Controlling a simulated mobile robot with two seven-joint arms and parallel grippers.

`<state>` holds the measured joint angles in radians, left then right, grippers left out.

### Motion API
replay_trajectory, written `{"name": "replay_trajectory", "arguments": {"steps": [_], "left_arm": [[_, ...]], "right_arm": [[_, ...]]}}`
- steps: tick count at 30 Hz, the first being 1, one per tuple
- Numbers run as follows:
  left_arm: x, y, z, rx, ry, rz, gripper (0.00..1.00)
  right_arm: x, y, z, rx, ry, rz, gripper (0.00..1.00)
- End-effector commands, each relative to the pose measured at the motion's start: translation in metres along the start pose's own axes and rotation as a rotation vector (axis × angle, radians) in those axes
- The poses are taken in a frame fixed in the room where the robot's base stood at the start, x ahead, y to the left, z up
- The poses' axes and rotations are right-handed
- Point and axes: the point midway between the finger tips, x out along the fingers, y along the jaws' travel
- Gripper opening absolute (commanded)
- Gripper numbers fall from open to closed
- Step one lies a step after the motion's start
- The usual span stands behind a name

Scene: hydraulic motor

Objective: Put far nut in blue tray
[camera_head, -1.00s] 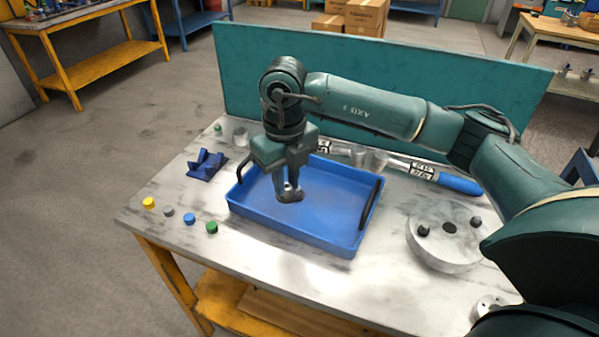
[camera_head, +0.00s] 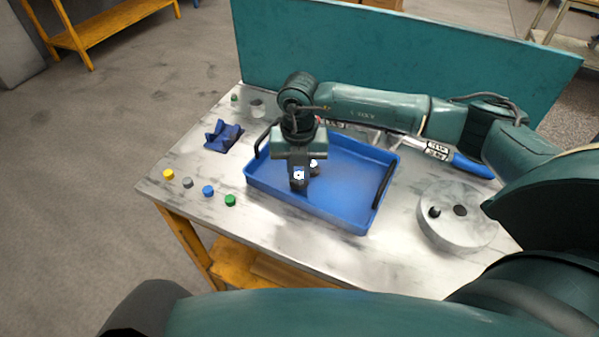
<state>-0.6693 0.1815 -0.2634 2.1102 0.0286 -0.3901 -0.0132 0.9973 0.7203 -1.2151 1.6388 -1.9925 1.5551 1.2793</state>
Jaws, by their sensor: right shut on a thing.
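The blue tray (camera_head: 345,215) lies on the grey table, with black handles at its two ends. My right gripper (camera_head: 300,182) points down over the left part of the tray. It is shut on a small nut (camera_head: 299,175), which shows dark with a light centre between the fingertips. I cannot tell whether the nut touches the tray floor. A small pale spot shows just right of the fingers, too small to identify. A round metal plate (camera_head: 445,235) stands right of the tray with a dark nut (camera_head: 435,212) on it. My left gripper is out of view.
Yellow, grey, blue and green caps (camera_head: 230,200) lie along the table's front left. A dark blue bracket (camera_head: 223,136) sits left of the tray. A blue-handled tool (camera_head: 470,166) lies behind it. A teal panel (camera_head: 400,55) stands along the back edge.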

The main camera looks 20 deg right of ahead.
Motion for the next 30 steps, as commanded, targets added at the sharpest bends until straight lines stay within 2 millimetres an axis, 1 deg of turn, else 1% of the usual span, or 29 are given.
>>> {"name": "replay_trajectory", "arguments": {"steps": [1,4,11,14,15,21,23,30], "left_arm": [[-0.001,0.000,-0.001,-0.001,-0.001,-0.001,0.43],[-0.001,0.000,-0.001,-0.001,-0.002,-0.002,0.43],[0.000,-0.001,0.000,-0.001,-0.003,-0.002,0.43],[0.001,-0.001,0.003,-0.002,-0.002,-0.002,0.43],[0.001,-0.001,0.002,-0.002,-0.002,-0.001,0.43],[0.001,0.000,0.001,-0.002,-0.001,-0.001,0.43],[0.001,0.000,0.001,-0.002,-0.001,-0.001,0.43],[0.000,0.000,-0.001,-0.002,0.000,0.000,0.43]], "right_arm": [[0.008,0.000,-0.001,0.000,0.004,-0.003,0.00],[0.018,0.000,0.000,0.000,0.001,-0.001,0.00],[0.019,0.000,0.000,-0.001,0.000,0.000,0.00],[0.022,0.000,0.000,-0.001,0.000,0.000,0.00],[0.022,0.000,0.000,0.000,0.000,0.000,0.20],[0.021,0.000,0.000,-0.001,0.000,0.000,0.37],[0.021,0.000,0.000,-0.001,0.000,0.000,0.41],[0.019,0.000,0.000,-0.001,0.000,0.000,0.41]]}}
